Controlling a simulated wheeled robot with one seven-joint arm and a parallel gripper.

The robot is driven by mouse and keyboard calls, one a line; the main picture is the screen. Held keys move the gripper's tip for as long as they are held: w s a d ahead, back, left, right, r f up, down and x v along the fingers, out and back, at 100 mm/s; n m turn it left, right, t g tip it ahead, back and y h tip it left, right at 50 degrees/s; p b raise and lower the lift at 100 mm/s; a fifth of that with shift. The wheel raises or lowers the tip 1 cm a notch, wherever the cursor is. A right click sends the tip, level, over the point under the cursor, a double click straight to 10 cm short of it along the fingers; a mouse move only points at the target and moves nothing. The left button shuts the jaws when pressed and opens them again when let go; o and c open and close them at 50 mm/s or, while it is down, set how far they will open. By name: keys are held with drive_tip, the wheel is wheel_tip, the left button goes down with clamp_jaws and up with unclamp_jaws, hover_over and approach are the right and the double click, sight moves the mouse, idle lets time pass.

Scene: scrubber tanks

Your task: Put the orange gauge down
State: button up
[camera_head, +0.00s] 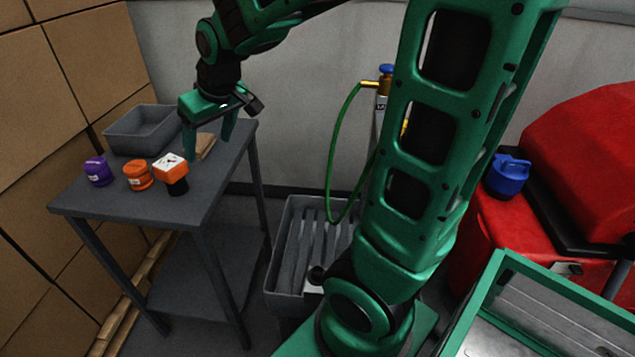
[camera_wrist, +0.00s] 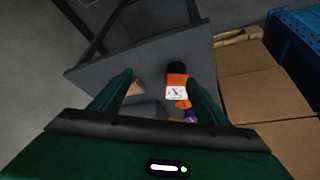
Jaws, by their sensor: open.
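The orange gauge (camera_head: 171,166), a square orange case with a white dial face and a black base, stands upright on the grey table (camera_head: 215,178) near its right edge. It also shows in the wrist view (camera_wrist: 176,92), next to the right finger. My gripper (camera_head: 208,146) is open and empty, with its fingers pointing down above the table, behind and to the right of the gauge. In the wrist view my gripper's fingers (camera_wrist: 160,82) are spread wide. The gauge appears free of both fingers.
An orange jar (camera_head: 137,176) and a purple jar (camera_head: 97,171) stand left of the gauge. A grey bin (camera_head: 142,130) sits at the table's back, with a tan block (camera_head: 205,145) beside it. Cardboard boxes (camera_head: 90,75) rise at the left. A grey crate (camera_head: 290,250) is right of the table.

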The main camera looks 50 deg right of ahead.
drive_tip(key=s+d+f+m+g, duration=0.1)
drive_tip(key=s+d+m+g, duration=0.1)
drive_tip(key=s, duration=0.7)
drive_tip(key=s+d+f+m+g, duration=0.1)
drive_tip(key=s+d, duration=0.4)
drive_tip(key=s, duration=0.5)
drive_tip(key=s+d+f+m+g, duration=0.2)
drive_tip(key=s+d+m, duration=0.1)
drive_tip(key=s, duration=0.6)
drive_tip(key=shift+s+d+f+m+g, duration=0.3)
drive_tip(key=shift+f+m, duration=0.1)
drive_tip(key=shift+m, duration=0.4)
